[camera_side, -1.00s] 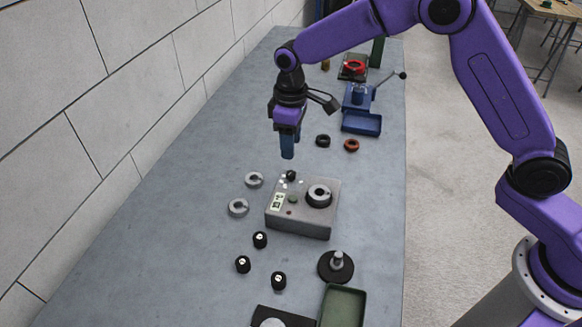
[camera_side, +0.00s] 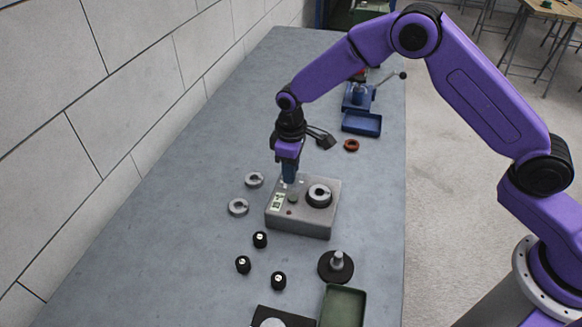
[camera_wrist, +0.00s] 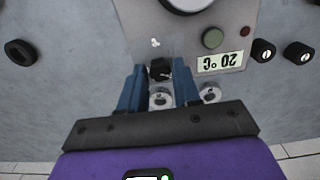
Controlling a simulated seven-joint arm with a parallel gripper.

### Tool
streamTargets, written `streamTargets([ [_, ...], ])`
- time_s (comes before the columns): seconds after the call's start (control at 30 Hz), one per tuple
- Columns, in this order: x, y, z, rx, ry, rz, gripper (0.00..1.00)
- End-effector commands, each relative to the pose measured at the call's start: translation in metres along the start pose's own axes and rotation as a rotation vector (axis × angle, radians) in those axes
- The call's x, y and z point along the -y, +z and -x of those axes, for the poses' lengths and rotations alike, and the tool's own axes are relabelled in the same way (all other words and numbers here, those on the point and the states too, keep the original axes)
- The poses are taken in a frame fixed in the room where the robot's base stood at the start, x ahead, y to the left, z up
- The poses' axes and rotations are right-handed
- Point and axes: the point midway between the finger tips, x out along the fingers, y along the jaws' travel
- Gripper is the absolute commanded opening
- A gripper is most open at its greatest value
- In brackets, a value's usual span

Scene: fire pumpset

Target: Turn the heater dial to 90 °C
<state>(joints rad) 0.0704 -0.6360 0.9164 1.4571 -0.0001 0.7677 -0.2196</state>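The heater (camera_side: 302,227) is a grey box on the table. Its small display (camera_side: 278,201) reads 20 °C, upside down in the wrist view (camera_wrist: 220,62). The heater dial (camera_wrist: 160,68) is a small black knob at the box's edge in the wrist view; my fingers hide it in the side view. My gripper (camera_side: 289,179) points down over the dial's corner. In the wrist view its blue fingers (camera_wrist: 161,73) stand apart on either side of the dial, with narrow gaps showing. I cannot tell how deep the fingertips reach beside it.
A metal ring (camera_side: 319,194) sits on the heater. A green button (camera_wrist: 212,38) and red lamp (camera_wrist: 245,31) are beside the display. Two loose metal rings (camera_side: 238,207) lie left. Several black knobs (camera_side: 243,264), a black stand (camera_side: 336,267) and a green tray (camera_side: 343,306) are in front.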

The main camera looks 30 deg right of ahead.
Motion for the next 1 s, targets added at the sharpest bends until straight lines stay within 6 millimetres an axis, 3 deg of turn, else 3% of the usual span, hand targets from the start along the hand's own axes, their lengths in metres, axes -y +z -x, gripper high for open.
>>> streamTargets([
  [0.03,0.0,0.0,0.0001,0.0,0.0,0.0,0.14],
  [0.1,0.0,0.0,0.0001,0.0,0.0,0.0,0.0],
  [0.57,0.0005,0.0001,0.0002,0.001,0.0,-0.088,0.0],
  [1.0,0.0003,-0.0001,0.0007,0.001,0.0,-0.461,0.0],
])
